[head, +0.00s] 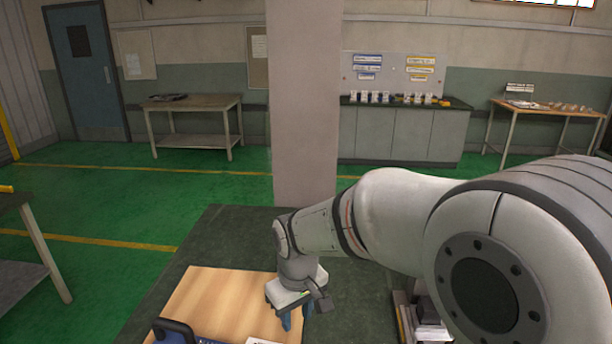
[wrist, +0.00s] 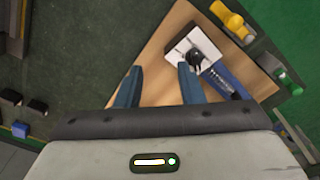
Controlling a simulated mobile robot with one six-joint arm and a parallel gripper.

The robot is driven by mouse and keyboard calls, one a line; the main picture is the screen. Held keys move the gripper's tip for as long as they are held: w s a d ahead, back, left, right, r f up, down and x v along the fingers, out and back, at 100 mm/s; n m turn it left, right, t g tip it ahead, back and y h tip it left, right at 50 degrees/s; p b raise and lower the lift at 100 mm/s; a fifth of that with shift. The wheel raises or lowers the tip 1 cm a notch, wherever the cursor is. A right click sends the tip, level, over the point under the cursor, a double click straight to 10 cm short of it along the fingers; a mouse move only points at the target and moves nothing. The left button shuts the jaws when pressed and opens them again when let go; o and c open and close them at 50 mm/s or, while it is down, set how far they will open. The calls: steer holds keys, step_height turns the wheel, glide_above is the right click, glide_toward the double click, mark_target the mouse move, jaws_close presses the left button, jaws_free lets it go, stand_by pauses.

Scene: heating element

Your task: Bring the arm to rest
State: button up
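My gripper (wrist: 158,86) shows in the wrist view with its two blue fingers apart and nothing between them. In the head view my gripper (head: 292,318) points down over the right part of a wooden board (head: 215,295). The board also shows in the wrist view (wrist: 160,75) below the fingers. A white plate with a black knob-like part (wrist: 195,55) lies on the board, just beyond the right finger. A blue item (wrist: 228,82) lies beside it. My gripper's height above the board is hard to judge.
A yellow item (wrist: 232,20) sits at the board's edge. A dark handle-like object (head: 175,330) stands at the near left of the board. Several small black and blue pieces (wrist: 20,129) lie to the left. The dark green tabletop (head: 225,235) behind the board is bare. A pillar (head: 305,110) stands behind.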

steer(key=s+d+r+m+t, duration=0.1)
steer(key=s+d+r+m, duration=0.1)
steer(key=s+d, duration=0.4)
steer(key=s+d+r+m+t, duration=0.1)
steer(key=s+d+r+m, duration=0.2)
steer(key=d, duration=0.8)
steer(key=s+m, duration=0.2)
steer(key=s, duration=0.1)
steer(key=shift+s+d+r, duration=0.3)
